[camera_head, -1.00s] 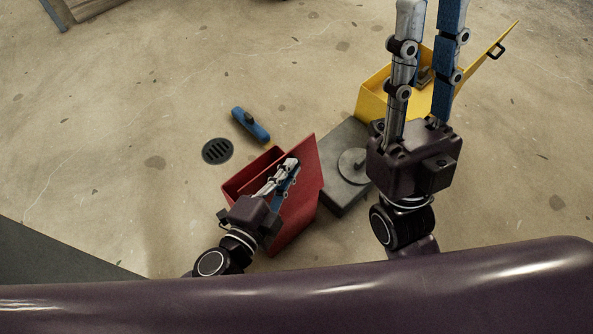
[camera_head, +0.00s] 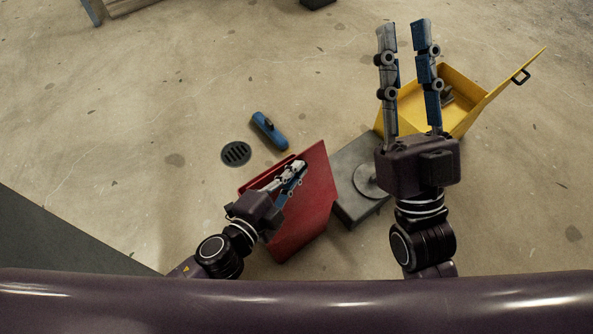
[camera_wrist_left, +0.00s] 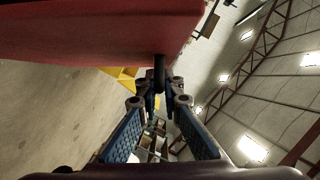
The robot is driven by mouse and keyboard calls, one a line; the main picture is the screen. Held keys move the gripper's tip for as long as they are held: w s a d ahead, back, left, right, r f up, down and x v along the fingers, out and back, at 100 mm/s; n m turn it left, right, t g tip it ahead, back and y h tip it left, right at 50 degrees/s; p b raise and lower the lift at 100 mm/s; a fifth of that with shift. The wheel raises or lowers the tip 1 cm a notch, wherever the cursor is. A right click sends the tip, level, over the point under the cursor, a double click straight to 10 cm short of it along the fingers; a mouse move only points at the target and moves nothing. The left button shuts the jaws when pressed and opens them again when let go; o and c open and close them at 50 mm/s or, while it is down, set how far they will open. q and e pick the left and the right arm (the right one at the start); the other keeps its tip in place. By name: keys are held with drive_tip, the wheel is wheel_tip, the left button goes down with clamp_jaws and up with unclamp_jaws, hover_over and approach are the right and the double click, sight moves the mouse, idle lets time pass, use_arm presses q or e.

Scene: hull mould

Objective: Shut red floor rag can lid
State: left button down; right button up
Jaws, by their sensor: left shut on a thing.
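The red rag can (camera_head: 246,184) stands on the floor at the lower middle of the head view. Its lid (camera_head: 308,215) is a broad red panel, tilted and partly open, hiding most of the can's opening. In the left wrist view, the lid (camera_wrist_left: 90,35) fills the upper left, with a dark handle (camera_wrist_left: 159,72) below its edge. My left gripper (camera_head: 298,168) is at the lid; in the wrist view its fingertips (camera_wrist_left: 159,88) close around the handle. My right gripper (camera_head: 405,28) is open and empty, its two fingers apart above the floor, left of a yellow can.
An open yellow can (camera_head: 465,110) with its lid raised stands at right. A grey block with a round disc (camera_head: 350,208) sits right beside the red can. A blue tool (camera_head: 269,130) and a floor drain (camera_head: 236,153) lie behind. Open floor surrounds them.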

use_arm(q)
drive_tip(key=c, duration=2.1)
unclamp_jaws()
drive_tip(key=v, duration=1.2)
